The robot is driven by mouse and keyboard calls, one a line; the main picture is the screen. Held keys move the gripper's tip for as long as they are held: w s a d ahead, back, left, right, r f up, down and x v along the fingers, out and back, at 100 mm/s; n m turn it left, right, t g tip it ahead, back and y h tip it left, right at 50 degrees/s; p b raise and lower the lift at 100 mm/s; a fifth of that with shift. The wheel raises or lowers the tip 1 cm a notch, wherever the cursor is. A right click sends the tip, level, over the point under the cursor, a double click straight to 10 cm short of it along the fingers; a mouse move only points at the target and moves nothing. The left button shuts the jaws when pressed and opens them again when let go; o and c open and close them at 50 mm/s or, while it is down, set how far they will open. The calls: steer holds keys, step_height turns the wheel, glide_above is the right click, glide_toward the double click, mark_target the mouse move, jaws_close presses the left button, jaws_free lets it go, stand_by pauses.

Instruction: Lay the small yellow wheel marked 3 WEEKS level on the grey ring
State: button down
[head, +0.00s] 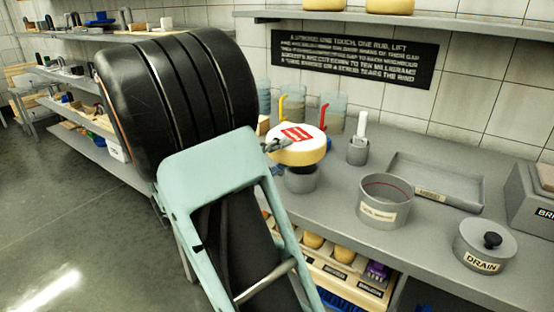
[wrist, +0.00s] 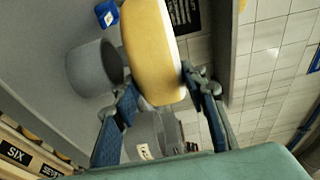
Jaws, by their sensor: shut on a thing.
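A small yellow wheel (head: 299,157) with a pale top and a red label shows in the head view; the label's writing is too small to read. My gripper (head: 276,146) is shut on its left edge, and the wheel looks close to level. It is right above a short grey cylinder (head: 301,181), which looks like the grey ring; I cannot tell whether they touch. In the wrist view the wheel (wrist: 150,50) runs between my gripper's fingers (wrist: 158,90), with the grey cylinder (wrist: 88,68) at its left.
A wide grey pot (head: 375,212) with a label stands to the right, before a shallow tray (head: 430,188). A lidded DRAIN pot (head: 485,262) is near the counter's front right. A white-handled tool in a grey cup (head: 357,152) and bottles (head: 333,112) stand behind.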

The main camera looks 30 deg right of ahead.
steer(key=shift+s+d+r, duration=0.1)
steer(key=shift+s+d, duration=0.2)
steer(key=shift+d, duration=0.3)
step_height(320, 180, down, 4)
steer(key=b, duration=0.6)
steer(key=shift+b, duration=0.35)
steer(key=shift+f, duration=0.4)
steer(key=c, duration=1.2)
jaws_free()
steer(key=shift+o, duration=0.5)
steer(key=shift+f, duration=0.25)
steer(key=s+a, duration=0.1)
steer(key=a, duration=1.1)
steer(key=shift+s+r, duration=0.15)
steer(key=shift+s, duration=0.15)
